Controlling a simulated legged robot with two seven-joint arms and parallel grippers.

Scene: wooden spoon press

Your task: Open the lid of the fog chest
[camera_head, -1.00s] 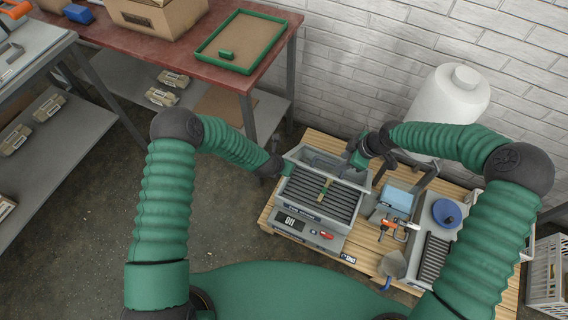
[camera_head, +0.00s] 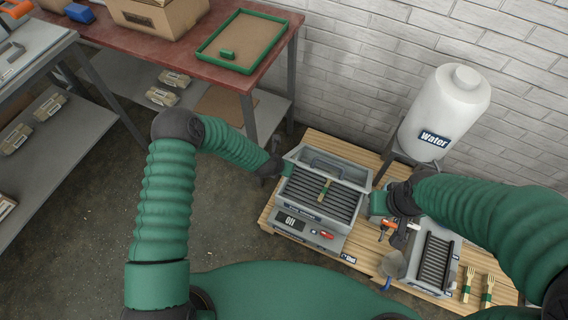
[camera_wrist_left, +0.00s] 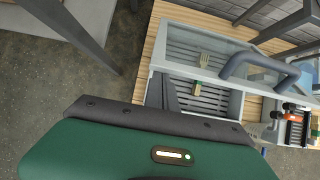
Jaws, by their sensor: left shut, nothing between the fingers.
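The fog chest (camera_head: 318,222) is a grey box with dark slats inside and a front panel with a small display. A wooden fork (camera_head: 324,190) with a green band lies within its outline. In the left wrist view a clear framed pane, seemingly the lid (camera_wrist_left: 180,35), with a dark curved handle (camera_wrist_left: 255,65), spans part of the chest. I cannot tell how far the lid is raised. My left gripper (camera_head: 287,169) is shut and empty at the chest's left edge. My right gripper (camera_head: 378,204) is beside the chest's right side; its jaws are unclear.
A white water tank (camera_head: 445,110) stands behind. To the right are a grey slatted tray (camera_head: 436,262) and wooden forks (camera_head: 487,290) on the pallet. An orange-handled tool (camera_head: 388,225) is near my right gripper. A red table (camera_head: 200,55) with a green tray stands at the back left.

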